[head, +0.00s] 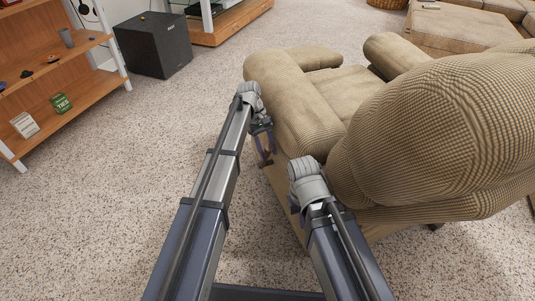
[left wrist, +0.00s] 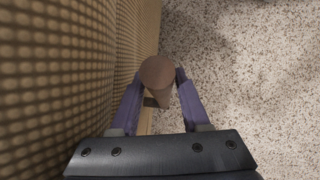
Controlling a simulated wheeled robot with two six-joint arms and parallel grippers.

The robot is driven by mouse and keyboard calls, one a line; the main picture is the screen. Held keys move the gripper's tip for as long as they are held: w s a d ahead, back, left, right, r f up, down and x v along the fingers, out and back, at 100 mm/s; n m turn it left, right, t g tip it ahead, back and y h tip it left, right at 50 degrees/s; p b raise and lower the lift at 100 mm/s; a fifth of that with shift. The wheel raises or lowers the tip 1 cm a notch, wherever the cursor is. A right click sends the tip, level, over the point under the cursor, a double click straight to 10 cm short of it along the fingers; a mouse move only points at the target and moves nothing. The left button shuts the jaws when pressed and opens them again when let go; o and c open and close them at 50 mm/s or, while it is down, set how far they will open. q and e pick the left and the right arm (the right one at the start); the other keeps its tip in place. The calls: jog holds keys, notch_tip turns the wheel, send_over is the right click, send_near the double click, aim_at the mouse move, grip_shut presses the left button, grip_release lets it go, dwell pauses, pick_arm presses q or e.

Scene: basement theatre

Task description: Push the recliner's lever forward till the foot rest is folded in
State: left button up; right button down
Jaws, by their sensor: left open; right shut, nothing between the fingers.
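The recliner (head: 292,105) is tan and ribbed, its back towards me. Its foot rest (head: 318,57) shows as a cushion at the far front of the seat and appears to stick out. The lever is on the recliner's left side; its round brown end (left wrist: 157,73) shows in the left wrist view. My left gripper (head: 265,148) is open, with its purple fingers (left wrist: 154,100) one on each side of the lever, apparently not clamped on it. My right gripper (head: 299,212) is shut and empty beside the recliner's rear side, partly hidden by its own wrist.
A wooden shelf (head: 70,50) stands at the left and a black box speaker (head: 154,45) at the far left. Another tan seat (head: 462,28) is at the far right. The speckled carpet (head: 150,150) left of the recliner is clear.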

pick_arm(q)
jog(key=shift+c, duration=0.3)
grip_shut()
dwell(1.1)
